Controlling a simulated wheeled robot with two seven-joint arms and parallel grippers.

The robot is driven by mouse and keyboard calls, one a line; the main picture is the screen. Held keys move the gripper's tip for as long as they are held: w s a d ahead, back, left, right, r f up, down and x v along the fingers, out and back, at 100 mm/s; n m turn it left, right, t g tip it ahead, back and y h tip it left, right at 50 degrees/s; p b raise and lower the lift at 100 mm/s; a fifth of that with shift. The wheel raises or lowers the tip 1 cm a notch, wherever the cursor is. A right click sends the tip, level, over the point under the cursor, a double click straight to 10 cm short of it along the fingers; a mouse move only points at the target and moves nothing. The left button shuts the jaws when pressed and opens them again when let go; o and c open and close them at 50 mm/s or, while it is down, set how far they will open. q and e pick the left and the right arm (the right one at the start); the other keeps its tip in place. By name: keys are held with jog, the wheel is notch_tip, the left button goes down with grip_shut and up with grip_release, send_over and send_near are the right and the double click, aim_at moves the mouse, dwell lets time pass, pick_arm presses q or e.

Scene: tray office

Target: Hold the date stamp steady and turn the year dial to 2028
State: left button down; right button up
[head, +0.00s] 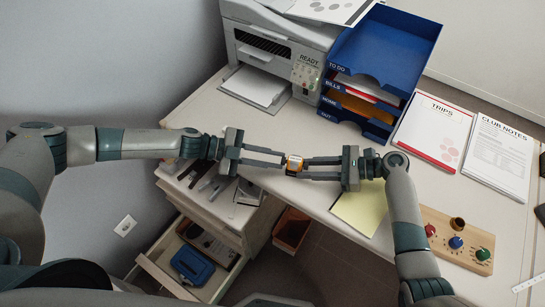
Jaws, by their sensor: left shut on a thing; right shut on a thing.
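The fingers hide part of the stamp. The year on the dial is too small to read.
A printer (278,50) and blue letter trays (385,45) stand at the back. Papers marked TRIPS (433,128) and CLUB NOTES (498,150) lie to the right. A yellow sheet (360,208) and a wooden knob board (455,240) are nearer. An open drawer (188,262) is below left.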

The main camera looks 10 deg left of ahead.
pick_arm(q)
jog(key=shift+d+m, duration=0.1)
jog(key=shift+m, duration=0.4)
jog(key=shift+t, duration=0.3)
pick_arm(e)
jog(key=shift+a, duration=0.1)
pick_arm(q)
jog(key=c, duration=1.6)
grip_release()
jog(key=shift+s, duration=0.1)
jog(key=v, duration=1.2)
jog(key=shift+f, duration=0.2)
